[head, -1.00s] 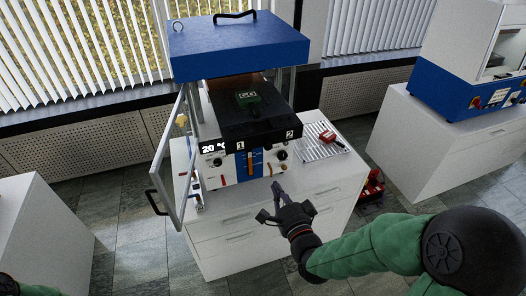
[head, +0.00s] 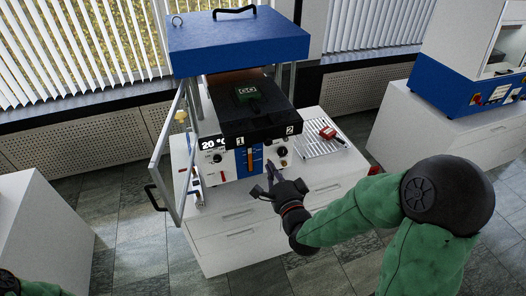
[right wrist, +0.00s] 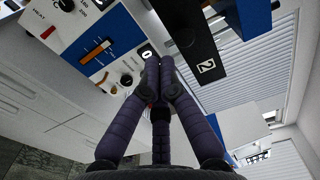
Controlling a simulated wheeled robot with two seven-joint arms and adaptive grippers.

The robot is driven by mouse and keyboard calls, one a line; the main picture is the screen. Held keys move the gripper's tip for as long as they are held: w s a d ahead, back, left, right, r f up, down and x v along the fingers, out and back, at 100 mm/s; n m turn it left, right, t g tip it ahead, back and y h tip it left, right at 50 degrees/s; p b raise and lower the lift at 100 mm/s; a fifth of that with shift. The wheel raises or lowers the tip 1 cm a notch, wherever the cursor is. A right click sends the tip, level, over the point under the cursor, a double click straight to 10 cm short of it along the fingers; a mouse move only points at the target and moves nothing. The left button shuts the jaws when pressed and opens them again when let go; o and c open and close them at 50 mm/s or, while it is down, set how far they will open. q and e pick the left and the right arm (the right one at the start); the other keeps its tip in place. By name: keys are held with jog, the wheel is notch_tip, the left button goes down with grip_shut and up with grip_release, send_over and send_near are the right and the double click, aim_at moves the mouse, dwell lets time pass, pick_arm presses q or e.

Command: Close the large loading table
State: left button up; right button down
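The large loading table is a black slab (head: 262,130) marked 1 and 2 on its front edge. It sticks out from the press under the raised blue lid, above the control panel. Its front edge (right wrist: 190,38) shows in the right wrist view, upper right of my fingers. A small green-and-black piece (head: 249,95) lies on it. My right gripper (head: 271,170) is in front of the panel, below the slab's edge. In the right wrist view its fingertips (right wrist: 159,66) meet with nothing seen between them. Contact with the slab is not visible. My left gripper is out of view.
The blue lid (head: 238,40) stands high over the slab. A glazed door (head: 168,150) stands open at left. A red-handled tool (head: 327,132) lies on a rack (head: 318,147) at right. White drawers (head: 235,225) are below. Another blue-and-white machine (head: 465,85) stands at right.

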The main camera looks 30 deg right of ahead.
jog(key=x, duration=0.8)
jog(key=shift+p, duration=0.45)
jog(key=shift+w+d, duration=0.1)
jog(key=shift+w, duration=0.1)
